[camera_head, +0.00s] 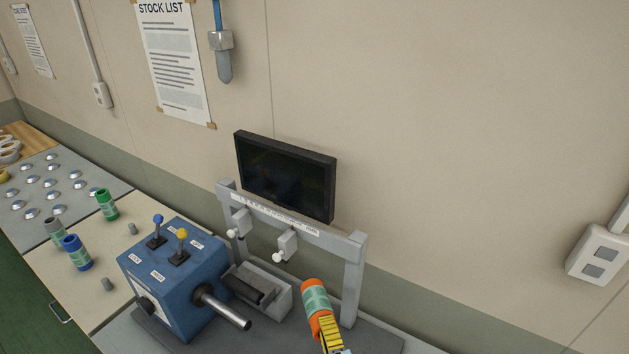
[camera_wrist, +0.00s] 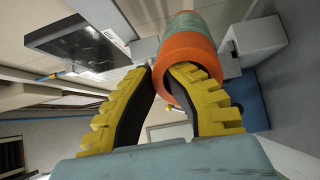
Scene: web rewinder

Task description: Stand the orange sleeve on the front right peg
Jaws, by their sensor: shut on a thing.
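The orange sleeve (camera_head: 311,288), with a pale green band round its middle, is held in the air at the lower middle of the head view, before the grey frame. My gripper (camera_head: 328,322) has yellow ribbed fingers and is shut on its near end. In the wrist view, the sleeve (camera_wrist: 190,50) shows its open end; one finger of my gripper (camera_wrist: 163,78) appears inside the bore and the other outside the wall. On the cream top at left, a bare short grey peg (camera_head: 107,284) stands nearest the front right, far left of my gripper. Another bare peg (camera_head: 132,228) stands behind it.
A blue sleeve (camera_head: 77,254), a grey sleeve (camera_head: 55,232) and a green sleeve (camera_head: 107,205) stand on the cream top. A blue box (camera_head: 175,290) with two levers and a protruding shaft (camera_head: 222,307) lies between them and my gripper. A grey frame (camera_head: 355,275) carries a dark screen.

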